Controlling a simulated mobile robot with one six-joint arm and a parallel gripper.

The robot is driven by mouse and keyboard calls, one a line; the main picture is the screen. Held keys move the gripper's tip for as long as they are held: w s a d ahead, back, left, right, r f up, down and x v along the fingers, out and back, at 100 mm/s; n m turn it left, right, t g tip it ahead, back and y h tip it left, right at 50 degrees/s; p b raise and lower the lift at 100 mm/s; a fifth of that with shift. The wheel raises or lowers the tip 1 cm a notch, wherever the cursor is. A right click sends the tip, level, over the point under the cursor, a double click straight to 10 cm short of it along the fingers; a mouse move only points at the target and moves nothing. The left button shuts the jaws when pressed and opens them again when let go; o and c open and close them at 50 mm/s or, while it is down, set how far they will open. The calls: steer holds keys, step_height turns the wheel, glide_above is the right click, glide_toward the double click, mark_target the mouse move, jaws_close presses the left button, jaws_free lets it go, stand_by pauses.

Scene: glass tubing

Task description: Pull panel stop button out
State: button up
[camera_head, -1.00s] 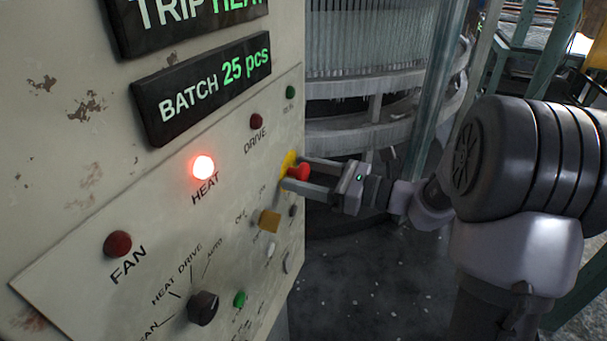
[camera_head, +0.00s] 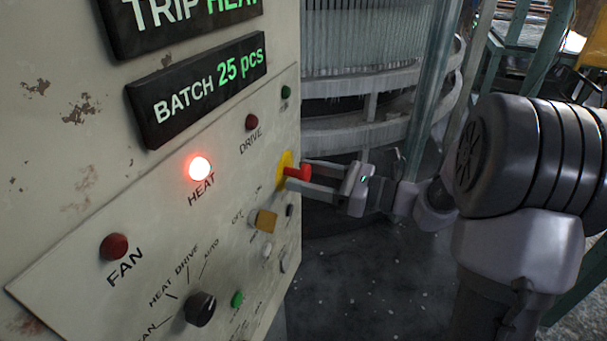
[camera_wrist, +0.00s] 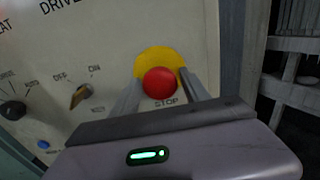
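The stop button (camera_head: 303,172) is a red mushroom head in front of a yellow round plate (camera_head: 283,169) on the panel's right side. In the head view, a red stem shows between plate and head. In the wrist view, the red button (camera_wrist: 160,83) sits above the word STOP, with the yellow plate (camera_wrist: 158,56) behind it. My gripper (camera_head: 307,176) reaches in from the right, one finger on each side of the button head. In the wrist view its fingers (camera_wrist: 161,86) lie close along both edges of the head and look shut on it. The exact contact is partly hidden.
The panel (camera_head: 150,235) carries a glowing HEAT lamp (camera_head: 200,168), a dark selector knob (camera_head: 200,309), a yellow-brown switch (camera_head: 265,220) and small buttons near the stop button. A ringed machine (camera_head: 370,75) stands behind. Open floor (camera_head: 370,270) lies below my gripper.

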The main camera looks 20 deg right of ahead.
steer(key=shift+o, duration=0.3)
steer(key=p+v, duration=0.3)
steer(key=v, duration=1.4)
steer(key=shift+s+d, duration=0.15)
steer(key=shift+r, duration=0.1)
steer(key=s+a+f+n+g+h+b, duration=0.15)
steer(key=s+a+n+g, duration=0.25)
steer(key=a+n+g, duration=0.55)
steer(key=s+a+f+n+t+h+b, duration=0.2)
steer(key=s+a+n+t+h, duration=0.2)
steer(key=s+a+n+h, duration=0.5)
steer(key=shift+s+f+n+t+h, duration=0.2)
steer(key=shift+s+n+t+h, duration=0.15)
steer(key=shift+s+n+h, duration=0.55)
